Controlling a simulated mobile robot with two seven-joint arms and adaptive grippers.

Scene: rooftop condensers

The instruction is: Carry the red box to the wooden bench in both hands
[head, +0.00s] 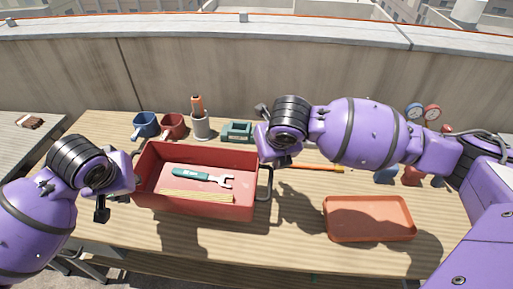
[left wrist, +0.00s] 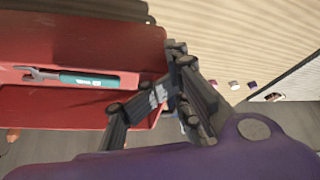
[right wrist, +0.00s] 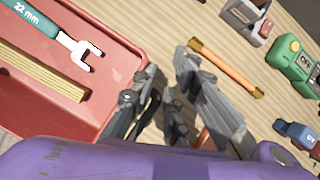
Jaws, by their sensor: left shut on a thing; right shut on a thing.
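The red box (head: 185,207) is an open, shallow box on or just above the slatted wooden bench (head: 300,235); I cannot tell if its bottom touches. A green-handled wrench (head: 200,177) and a flat bundle of pale wooden strips (head: 197,196) lie in it. My left gripper (head: 120,192) is shut on the box's left side; its fingers (left wrist: 165,90) meet the box edge in the left wrist view. My right gripper (head: 266,158) is shut at the right side, by the dark handle (head: 265,183). The fingers (right wrist: 165,95) hide the grip itself in the right wrist view.
An orange tray (head: 368,218) lies right of the box. Behind stand a blue mug (head: 146,123), a red mug (head: 173,125), a tool cup (head: 200,126) and a teal device (head: 238,132). Pressure gauges (head: 422,113) stand far right. A grey table (head: 25,150) is at left.

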